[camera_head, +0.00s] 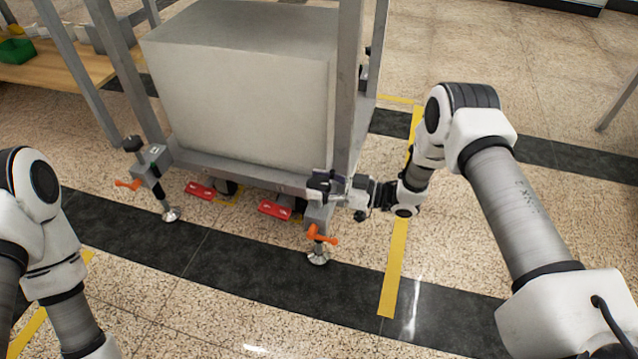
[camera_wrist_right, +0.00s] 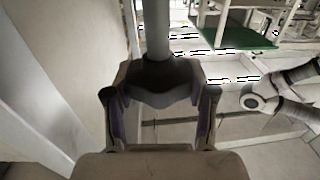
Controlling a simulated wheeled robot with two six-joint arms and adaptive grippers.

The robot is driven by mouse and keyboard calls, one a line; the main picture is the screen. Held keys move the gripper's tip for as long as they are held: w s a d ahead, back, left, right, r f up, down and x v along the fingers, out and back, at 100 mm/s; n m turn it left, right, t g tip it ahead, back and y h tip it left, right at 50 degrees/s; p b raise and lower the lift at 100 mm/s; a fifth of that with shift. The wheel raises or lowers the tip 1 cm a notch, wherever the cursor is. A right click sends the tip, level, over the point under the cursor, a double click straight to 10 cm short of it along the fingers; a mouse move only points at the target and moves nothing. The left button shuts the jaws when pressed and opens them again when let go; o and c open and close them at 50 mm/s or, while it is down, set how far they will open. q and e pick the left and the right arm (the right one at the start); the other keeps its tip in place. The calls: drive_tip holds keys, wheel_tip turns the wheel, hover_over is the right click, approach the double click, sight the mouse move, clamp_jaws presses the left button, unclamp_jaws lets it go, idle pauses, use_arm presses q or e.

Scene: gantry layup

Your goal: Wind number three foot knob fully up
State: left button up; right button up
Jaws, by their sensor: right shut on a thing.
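A black foot knob (camera_wrist_right: 158,82) on a grey vertical screw sits between the fingers of my right gripper (camera_wrist_right: 160,115) in the right wrist view. In the head view, my right gripper (camera_head: 336,190) is shut on this knob at the frame's front right corner. Below it are an orange lever (camera_head: 321,236) and a round metal foot (camera_head: 318,258) at the floor. The number on this foot cannot be read. Another black knob (camera_head: 132,144) stands on the front left foot, with its own orange lever (camera_head: 127,185). My left gripper is out of view.
A grey metal frame carries a large pale block (camera_head: 240,100). Red pedals (camera_head: 275,209) show under its front edge. A wooden table (camera_head: 62,68) with a green bin (camera_head: 15,50) is at the upper left. The floor right of the frame is clear around a yellow stripe (camera_head: 396,260).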

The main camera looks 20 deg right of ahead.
drive_tip(key=shift+n+g+y, duration=0.7)
drive_tip(key=shift+n+g, duration=0.3)
drive_tip(key=shift+g, duration=0.4)
drive_tip(key=o, duration=1.2)
drive_tip(key=shift+c, duration=0.2)
drive_tip(key=v, duration=1.2)
drive_tip(key=shift+w, duration=0.15)
